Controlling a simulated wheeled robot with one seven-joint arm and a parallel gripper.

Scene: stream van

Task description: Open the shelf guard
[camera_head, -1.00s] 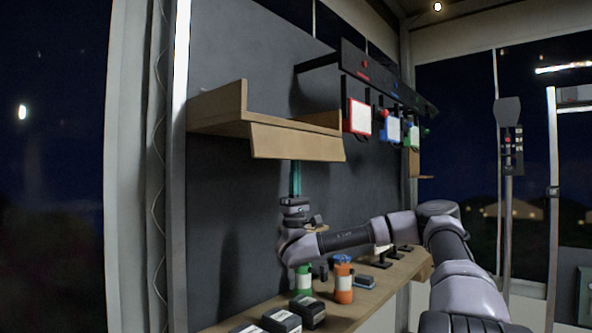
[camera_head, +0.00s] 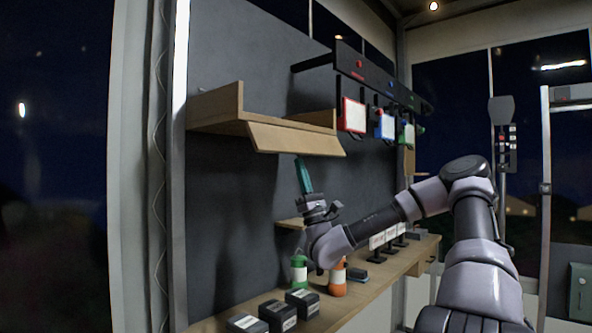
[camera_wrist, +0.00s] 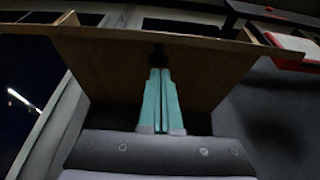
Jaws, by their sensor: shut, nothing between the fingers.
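The shelf guard (camera_head: 293,139) is a plain wooden flap along the front of the wall shelf (camera_head: 215,106). It hangs sloping down and outward from the shelf's front edge. My gripper (camera_head: 299,161) is below the guard, its teal fingers pointing up and slightly left, tips close to the guard's lower edge. In the wrist view my gripper (camera_wrist: 159,73) has its fingers together and empty, in front of a broad brown wooden panel. A small dark part shows just beyond the tips. I cannot tell whether the tips touch the wood.
A dark rack (camera_head: 375,75) with red, blue and green framed cards hangs right of the shelf. Below, a wooden counter (camera_head: 345,310) holds black boxes (camera_head: 302,303), a green bottle (camera_head: 299,270) and an orange bottle (camera_head: 337,279). The space left of my gripper is clear.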

